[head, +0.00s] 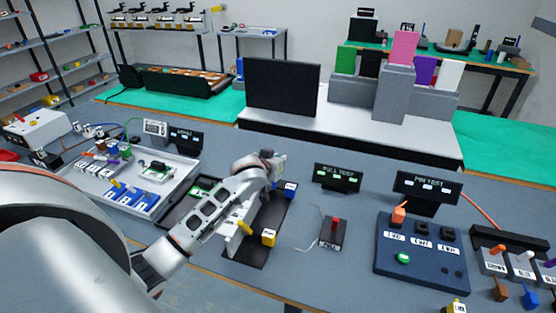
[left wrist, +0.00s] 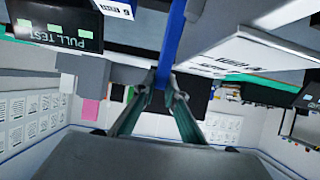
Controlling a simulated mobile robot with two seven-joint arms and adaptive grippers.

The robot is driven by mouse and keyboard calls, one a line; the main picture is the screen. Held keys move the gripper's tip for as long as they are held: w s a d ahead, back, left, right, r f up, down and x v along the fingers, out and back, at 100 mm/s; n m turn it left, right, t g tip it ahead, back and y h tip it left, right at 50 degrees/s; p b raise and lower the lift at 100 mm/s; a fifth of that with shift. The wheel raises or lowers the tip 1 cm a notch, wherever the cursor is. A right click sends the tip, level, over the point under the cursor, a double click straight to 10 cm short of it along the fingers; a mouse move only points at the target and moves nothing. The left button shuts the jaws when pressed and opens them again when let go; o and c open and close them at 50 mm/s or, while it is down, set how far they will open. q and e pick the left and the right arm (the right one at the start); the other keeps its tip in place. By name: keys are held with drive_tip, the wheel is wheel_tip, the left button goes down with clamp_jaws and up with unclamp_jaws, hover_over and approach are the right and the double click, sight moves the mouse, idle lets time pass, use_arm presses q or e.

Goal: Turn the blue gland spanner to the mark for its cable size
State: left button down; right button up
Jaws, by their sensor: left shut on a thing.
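The blue gland spanner (left wrist: 172,42) shows in the left wrist view as a straight blue bar running to the top edge. My left gripper (left wrist: 161,80) is shut on it, with the bar between its fingertips. A white plate (left wrist: 262,50) with dark print stands right beside the bar; I cannot read its marks. In the head view my left gripper (head: 276,163) is over the dark stand (head: 262,212) and my arm hides the spanner. A blue block (head: 290,189) and a yellow block (head: 268,238), both with white labels, sit on the stand. My right gripper is not visible.
The PULL TEST sign (head: 337,178) and a box with a red knob (head: 333,233) stand to the right. Beyond is the PIN TEST panel (head: 420,260). A grey tray (head: 180,172) with parts lies left. A black screen (head: 283,85) stands behind.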

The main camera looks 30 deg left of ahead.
use_arm(q)
drive_tip(key=shift+w+f+g, duration=0.2)
drive_tip(key=shift+g, duration=0.1)
drive_tip(key=c, duration=2)
unclamp_jaws()
drive_tip(key=shift+c, duration=0.2)
drive_tip(key=shift+s+r, duration=0.1)
drive_tip(key=v, duration=1.1)
drive_tip(key=shift+s+r, duration=0.15)
drive_tip(key=shift+s, duration=0.25)
